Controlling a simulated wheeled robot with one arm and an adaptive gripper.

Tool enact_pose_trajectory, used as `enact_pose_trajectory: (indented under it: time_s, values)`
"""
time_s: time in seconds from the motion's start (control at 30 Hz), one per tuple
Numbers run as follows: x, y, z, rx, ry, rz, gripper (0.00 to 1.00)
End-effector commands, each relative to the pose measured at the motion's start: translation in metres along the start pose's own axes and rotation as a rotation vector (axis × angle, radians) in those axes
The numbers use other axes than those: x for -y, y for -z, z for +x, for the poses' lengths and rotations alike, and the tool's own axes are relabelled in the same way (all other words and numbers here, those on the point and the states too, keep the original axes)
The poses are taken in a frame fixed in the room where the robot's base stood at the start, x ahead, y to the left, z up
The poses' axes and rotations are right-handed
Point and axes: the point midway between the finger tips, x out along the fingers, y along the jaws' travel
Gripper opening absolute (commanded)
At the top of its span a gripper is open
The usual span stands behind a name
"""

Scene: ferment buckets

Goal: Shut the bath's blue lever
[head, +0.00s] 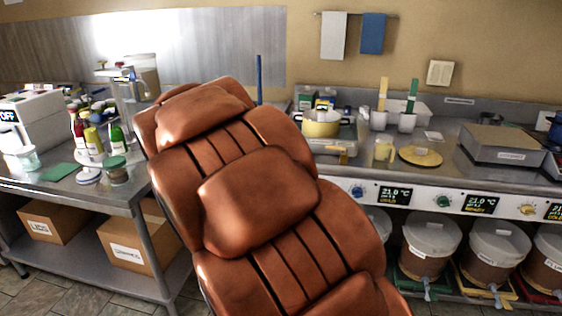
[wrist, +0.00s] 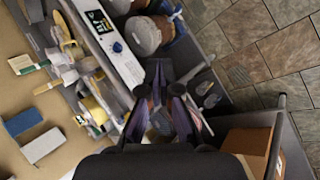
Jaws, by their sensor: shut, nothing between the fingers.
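A blue control (head: 357,192) sits at the left end of the white panel (head: 400,194) under the right counter, beside a display reading 21.0 °C. It also shows in the wrist view (wrist: 117,47), above and left of my fingers. It looks like a round knob; I cannot make out a separate lever or which way it is turned. An upright blue rod (head: 259,80) stands at the back of the head view, its lower part hidden. My gripper (wrist: 167,85) is shut and empty, apart from the blue control. My gripper is not visible in the head view.
Lidded buckets (head: 430,236) with taps stand on coloured trays below the panel. A yellow pot (head: 321,122) and a scale (head: 503,143) stand on the counter. A steel table (head: 60,182) with bottles and boxes is at left. The wrist view shows open tiled floor (wrist: 250,40).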

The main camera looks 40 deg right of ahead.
Motion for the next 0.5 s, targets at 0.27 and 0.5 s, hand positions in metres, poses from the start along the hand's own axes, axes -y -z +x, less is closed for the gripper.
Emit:
enact_pose_trajectory:
  time_s: [0.27, 0.5]
  values:
    - [-0.044, 0.094, 0.036, -0.021, -0.283, 0.012, 0.00]
    - [-0.065, 0.175, 0.056, -0.066, -0.503, -0.003, 0.00]
